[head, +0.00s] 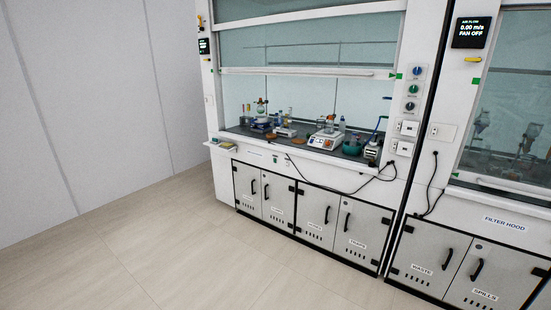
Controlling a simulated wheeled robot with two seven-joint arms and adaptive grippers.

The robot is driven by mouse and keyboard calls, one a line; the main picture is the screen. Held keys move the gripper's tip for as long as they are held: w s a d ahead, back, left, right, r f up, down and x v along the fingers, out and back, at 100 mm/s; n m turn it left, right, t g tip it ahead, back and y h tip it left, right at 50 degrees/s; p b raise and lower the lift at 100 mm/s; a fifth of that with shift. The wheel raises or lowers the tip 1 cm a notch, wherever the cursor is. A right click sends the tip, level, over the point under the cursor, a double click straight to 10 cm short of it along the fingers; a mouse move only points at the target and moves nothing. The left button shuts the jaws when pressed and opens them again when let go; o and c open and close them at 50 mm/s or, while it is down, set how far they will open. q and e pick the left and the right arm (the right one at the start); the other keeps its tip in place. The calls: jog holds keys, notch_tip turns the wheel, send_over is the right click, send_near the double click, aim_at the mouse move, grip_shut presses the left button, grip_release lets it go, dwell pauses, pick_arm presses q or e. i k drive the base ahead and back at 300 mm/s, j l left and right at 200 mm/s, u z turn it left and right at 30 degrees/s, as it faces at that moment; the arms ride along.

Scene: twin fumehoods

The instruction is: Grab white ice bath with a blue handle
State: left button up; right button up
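I cannot clearly make out a white ice bath with a blue handle; the items in the left fumehood are small and far off. A small white object (372,151) with a blue curved piece above it stands at the right end of the hood's worktop. I cannot tell whether it is the ice bath. Beside it on the left is a teal round item (352,148). Neither of my grippers is in view.
The left fumehood (225,90) has its sash partly raised. A white instrument (325,140), bottles and glassware crowd its worktop. A black cord (345,192) hangs across its front. The filter hood (505,222) stands on the right. The floor (170,255) in front is clear.

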aim_at(258, 120)
jog(key=i, duration=1.95)
jog(key=i+j+z, duration=0.15)
jog(key=i, duration=0.8)
jog(key=i+j+z, duration=0.2)
jog(key=i, duration=0.3)
jog(key=i+j+z, duration=0.25)
jog(key=i, duration=0.3)
jog(key=l, duration=0.1)
